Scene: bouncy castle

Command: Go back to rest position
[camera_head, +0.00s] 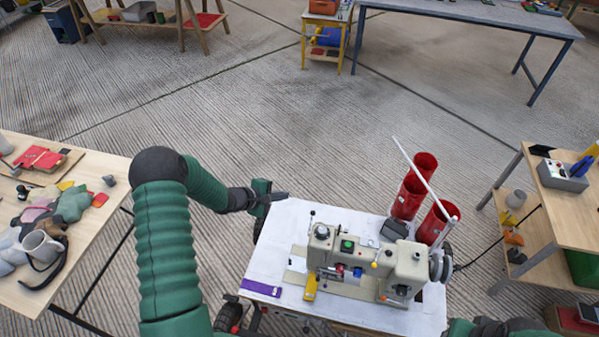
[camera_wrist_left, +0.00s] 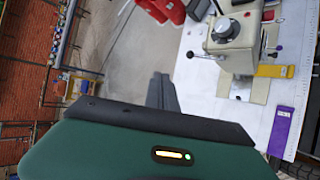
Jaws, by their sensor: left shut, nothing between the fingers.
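My left arm comes in from the lower left in the head view and bends over toward the white table. My left gripper (camera_head: 284,196) is at the table's back left corner, beside the sewing machine and apart from it. Its fingers are shut and empty; they also show in the left wrist view (camera_wrist_left: 162,92). The sewing machine (camera_head: 375,265) stands upright on the white table (camera_head: 275,228); part of it shows in the left wrist view (camera_wrist_left: 237,42). A green part of my right arm shows at the bottom right edge, but its gripper is out of view.
Red cylinders (camera_head: 408,195) stand at the table's back right. A purple strip (camera_head: 261,288) and a yellow piece (camera_head: 310,288) lie in front. A wooden table (camera_head: 95,222) with cloths and a mug (camera_head: 41,246) is left, a wooden stand (camera_head: 565,205) right. Open floor lies beyond.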

